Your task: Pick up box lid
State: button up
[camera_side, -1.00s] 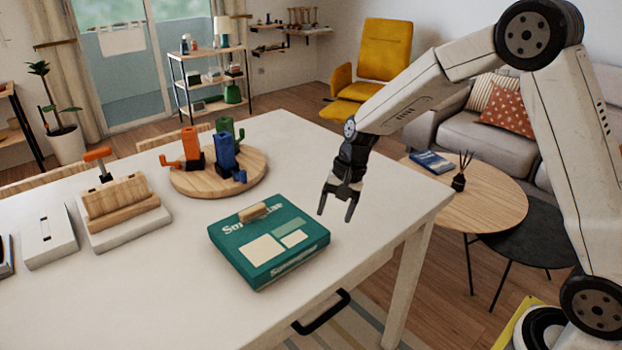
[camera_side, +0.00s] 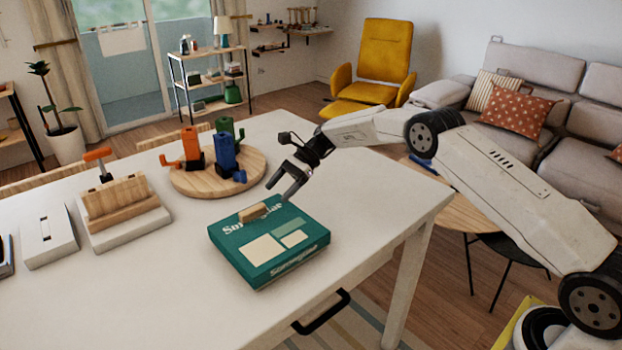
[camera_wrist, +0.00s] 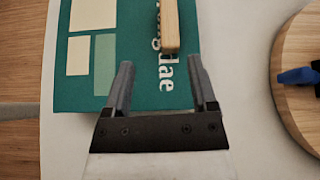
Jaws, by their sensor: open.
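The green box lid (camera_side: 243,263) lies flat on the white table, with cream and pale green panels and white lettering. A wooden handle (camera_side: 253,211) sits on its top near the back edge. My gripper (camera_side: 278,188) is open and empty, tilted, just above and behind the handle in the side view. In the wrist view the two fingers of my gripper (camera_wrist: 163,80) are over the lid (camera_wrist: 125,40), and the handle (camera_wrist: 169,25) lies just beyond their tips, roughly in line with the gap. I cannot tell the exact height above the lid.
A round wooden board (camera_side: 190,184) with orange, blue (camera_side: 222,152) and green cactus-like pieces stands behind the lid. A wooden-topped block (camera_side: 120,205) and a white slotted box (camera_side: 50,240) are to the left. The table (camera_side: 170,290) is clear around the lid's front.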

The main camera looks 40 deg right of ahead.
aim_at(254, 207)
jog(key=shift+w+d+f+m+y, duration=0.15)
jog(key=shift+w+m+y, duration=0.4)
jog(key=shift+y, duration=0.35)
jog(key=shift+x, duration=1.3)
jog(key=shift+x, duration=2.6)
grip_shut()
